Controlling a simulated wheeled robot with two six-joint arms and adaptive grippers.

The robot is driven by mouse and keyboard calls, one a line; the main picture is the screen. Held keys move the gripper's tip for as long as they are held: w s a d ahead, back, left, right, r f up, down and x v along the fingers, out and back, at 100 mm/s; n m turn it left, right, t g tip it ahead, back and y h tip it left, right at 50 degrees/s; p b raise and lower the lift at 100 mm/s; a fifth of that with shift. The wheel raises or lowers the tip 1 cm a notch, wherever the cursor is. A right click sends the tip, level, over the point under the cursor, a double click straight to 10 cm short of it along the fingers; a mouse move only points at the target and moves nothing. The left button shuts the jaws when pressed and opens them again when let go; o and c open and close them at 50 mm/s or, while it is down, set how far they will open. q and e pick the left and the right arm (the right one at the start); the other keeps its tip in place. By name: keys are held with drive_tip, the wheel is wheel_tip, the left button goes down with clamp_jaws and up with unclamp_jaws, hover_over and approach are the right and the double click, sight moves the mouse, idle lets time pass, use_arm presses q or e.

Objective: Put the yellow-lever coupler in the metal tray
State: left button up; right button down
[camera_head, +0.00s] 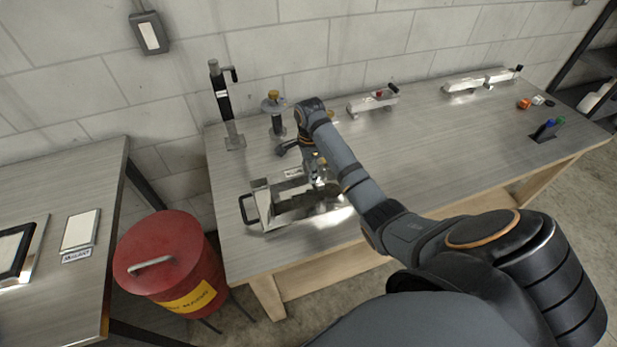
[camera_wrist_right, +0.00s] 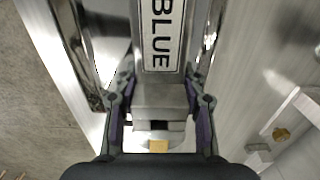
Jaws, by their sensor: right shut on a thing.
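The metal tray (camera_head: 267,190) stands near the left end of the workbench, with a black handle on its left side. My right gripper (camera_head: 319,178) is above the tray's right part. In the right wrist view its fingers (camera_wrist_right: 160,108) are shut on the coupler, a grey metal block (camera_wrist_right: 160,96) with a small yellow part (camera_wrist_right: 158,146) close to the palm. A plate reading BLUE (camera_wrist_right: 162,35) shows just beyond the block. My arm hides much of the coupler in the head view, and I cannot tell whether it touches the tray. My left gripper is not in view.
A black-and-silver jack (camera_head: 222,105) and a brass-topped post (camera_head: 275,112) stand behind the tray. A red-lever coupler (camera_head: 374,102) and other couplers (camera_head: 465,85) lie along the back. The bench middle (camera_head: 440,135) is clear. A red bin (camera_head: 165,260) stands left.

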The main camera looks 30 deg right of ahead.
drive_tip(key=f, duration=0.3)
drive_tip(key=shift+w+a+f, duration=0.1)
drive_tip(key=shift+w+f, duration=0.2)
drive_tip(key=c, duration=0.8)
unclamp_jaws()
drive_tip(key=shift+s+f, duration=0.1)
drive_tip(key=shift+s, duration=0.05)
drive_tip(key=shift+o, duration=0.2)
